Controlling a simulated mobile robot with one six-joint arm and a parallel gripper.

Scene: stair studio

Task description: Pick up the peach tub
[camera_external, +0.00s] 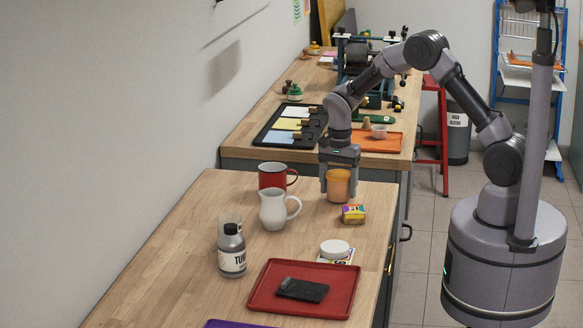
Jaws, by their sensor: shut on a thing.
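The peach tub (338,187) is an orange-tan cup-shaped tub near the far end of the front wooden counter. My gripper (338,182) reaches down from above and is shut on the tub, with a finger showing at its left side and another at its right. The tub looks upright. I cannot tell whether its base touches the counter or is slightly above it.
A red mug (272,177) and a white pitcher (273,210) stand left of the tub. A small yellow-purple box (353,214) is close in front. A grey bottle (232,255), a white-lidded jar (335,249) and a red tray (262,300) are nearer.

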